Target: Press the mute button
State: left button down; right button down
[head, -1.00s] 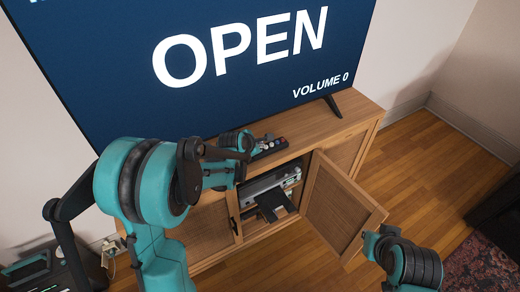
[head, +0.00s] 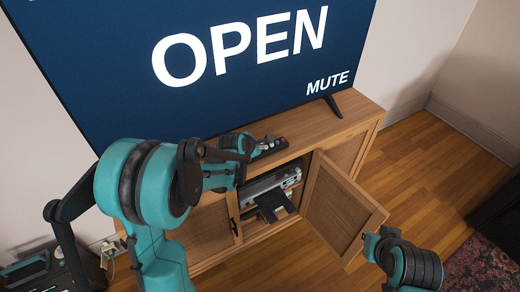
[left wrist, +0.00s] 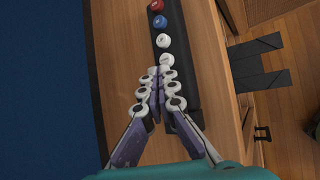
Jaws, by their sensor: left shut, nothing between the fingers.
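A black remote (head: 275,144) lies on top of the wooden TV cabinet. In the left wrist view the remote (left wrist: 188,90) shows a row of round buttons: red, blue and white ones. My left gripper (left wrist: 156,76) is shut and empty, its fingertips over the remote right beside the nearest visible white button (left wrist: 167,60). I cannot tell if they touch it, and the fingers hide part of the remote. The button labels are too small to read. The TV screen (head: 200,95) shows "OPEN" and "MUTE". My right arm's end (head: 375,243) is at the lower right, near the open cabinet door; its fingers are unclear.
The cabinet door (head: 342,208) stands open to the right. A silver player (head: 268,183) with its dark tray (head: 275,207) out sits inside the cabinet (head: 345,110). Wooden floor (head: 425,165) is clear at the right. A patterned rug (head: 475,265) lies at the lower right.

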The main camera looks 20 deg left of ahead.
pick_arm(q)
jog(key=shift+r+p, duration=0.6)
jog(key=shift+r, duration=0.2)
jog(key=shift+r+p, duration=1.95)
jog(key=shift+r, duration=0.65)
jog(key=shift+f, duration=0.1)
dwell(0.8)
